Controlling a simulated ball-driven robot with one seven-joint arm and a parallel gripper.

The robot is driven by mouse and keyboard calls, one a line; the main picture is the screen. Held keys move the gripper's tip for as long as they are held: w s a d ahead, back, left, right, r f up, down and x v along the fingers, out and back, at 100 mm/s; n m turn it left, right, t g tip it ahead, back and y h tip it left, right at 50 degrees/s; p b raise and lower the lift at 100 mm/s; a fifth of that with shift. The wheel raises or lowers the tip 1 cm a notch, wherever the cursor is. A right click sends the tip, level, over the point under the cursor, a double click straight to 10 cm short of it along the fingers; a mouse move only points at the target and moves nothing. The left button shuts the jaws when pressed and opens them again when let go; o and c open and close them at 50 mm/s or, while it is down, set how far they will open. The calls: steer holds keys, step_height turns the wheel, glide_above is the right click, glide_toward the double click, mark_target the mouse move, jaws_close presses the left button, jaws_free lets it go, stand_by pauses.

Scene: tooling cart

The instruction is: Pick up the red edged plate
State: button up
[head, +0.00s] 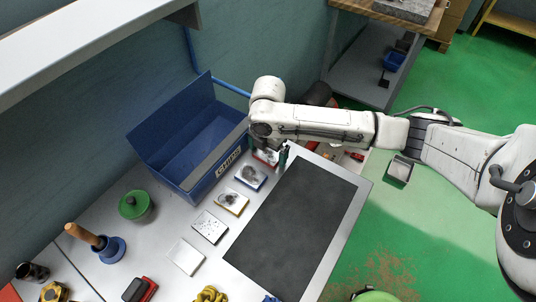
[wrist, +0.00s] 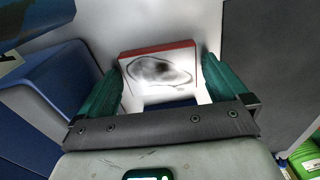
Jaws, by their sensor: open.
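The red-edged plate (wrist: 160,66) is a small white square with a dark oval smudge and a red far edge in the wrist view. In the head view, the red-edged plate (head: 264,158) is mostly hidden by my wrist. My gripper (wrist: 161,78) is open, with one green finger at each side of the plate. The plate shows between the fingers, with small gaps beside it. In the head view, my gripper (head: 275,157) points down over the far end of the plate row. I cannot tell how far the fingertips are above the bench.
A blue-edged plate (head: 250,177), a yellow-edged plate (head: 231,202) and plainer plates (head: 210,227) line up toward the front. A blue CHIPS bin (head: 190,150) stands close at left. A dark mat (head: 290,225) lies at right.

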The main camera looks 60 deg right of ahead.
steer(key=shift+r, duration=0.1)
steer(key=c, duration=1.3)
steer(key=shift+c, duration=0.2)
